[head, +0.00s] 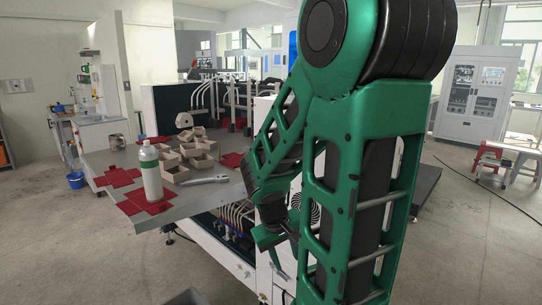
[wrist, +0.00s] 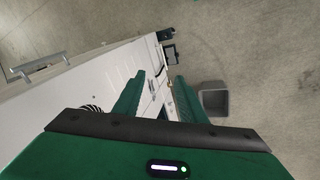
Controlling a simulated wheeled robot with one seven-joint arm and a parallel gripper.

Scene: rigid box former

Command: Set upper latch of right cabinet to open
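My gripper (wrist: 160,77) is open, with its two green fingers apart and a white machine surface (wrist: 88,78) showing between and beside them. Nothing is clearly held in it. Small fittings show on the white surface between the fingertips, but I cannot tell whether one is the upper latch or how it is set. In the head view the white cabinet front (head: 236,264) shows low at the middle. My green arm hides most of the front farther right, including any latch there. My gripper (head: 276,262) is low beside the machine, partly hidden by my arm.
A metal bar handle (wrist: 40,68) sticks out of the white surface. A grey bin (wrist: 215,102) stands on the floor. The metal table (head: 200,204) holds a white bottle (head: 151,175), a wrench (head: 205,180) and several cardboard boxes (head: 200,146). Open floor lies at the left.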

